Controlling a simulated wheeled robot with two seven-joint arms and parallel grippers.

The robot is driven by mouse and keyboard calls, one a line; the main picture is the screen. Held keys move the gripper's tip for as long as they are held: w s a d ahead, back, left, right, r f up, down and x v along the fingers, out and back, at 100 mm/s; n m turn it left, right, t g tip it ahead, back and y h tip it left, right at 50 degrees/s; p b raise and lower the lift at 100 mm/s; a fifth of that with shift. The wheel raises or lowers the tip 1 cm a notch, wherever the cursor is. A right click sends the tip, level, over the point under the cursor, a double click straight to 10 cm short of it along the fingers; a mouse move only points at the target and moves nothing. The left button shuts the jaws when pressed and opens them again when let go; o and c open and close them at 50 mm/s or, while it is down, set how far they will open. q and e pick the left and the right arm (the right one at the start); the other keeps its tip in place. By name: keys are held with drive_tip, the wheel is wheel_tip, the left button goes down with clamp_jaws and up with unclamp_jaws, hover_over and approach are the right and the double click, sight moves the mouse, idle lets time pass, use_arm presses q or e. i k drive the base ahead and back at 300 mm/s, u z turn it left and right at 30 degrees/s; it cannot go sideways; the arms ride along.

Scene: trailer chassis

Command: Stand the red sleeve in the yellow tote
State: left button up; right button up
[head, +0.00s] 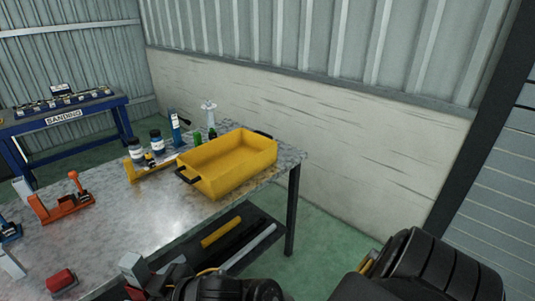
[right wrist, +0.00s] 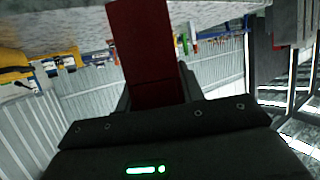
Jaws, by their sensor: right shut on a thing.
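The yellow tote (head: 230,164) sits upright at the far right end of the metal table, with black handles at its ends. Its visible inside looks empty. The red sleeve (right wrist: 142,50) shows in the right wrist view as a long dark red bar between the fingers of my right gripper (right wrist: 155,88), which is shut on it. In the head view my right gripper (head: 150,278) is at the bottom, near the table's front edge and well short of the tote. Red parts show there, but much of the sleeve is hidden. My left gripper is not in view.
Jars (head: 157,141), a blue bottle (head: 175,127) and a white-topped bottle (head: 209,112) stand behind the tote. A yellow holder (head: 150,169) lies left of it. An orange fixture (head: 62,207) and a red block (head: 61,280) are on the left. The table's middle is clear.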

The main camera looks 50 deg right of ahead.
sight(230, 168)
drive_tip(key=z, duration=0.25)
drive_tip(key=k, duration=0.65)
drive_tip(key=z, duration=0.95)
drive_tip(key=i, duration=1.5)
drive_tip(key=u, duration=0.65)
drive_tip(key=i, duration=0.65)
drive_tip(key=u, duration=0.55)
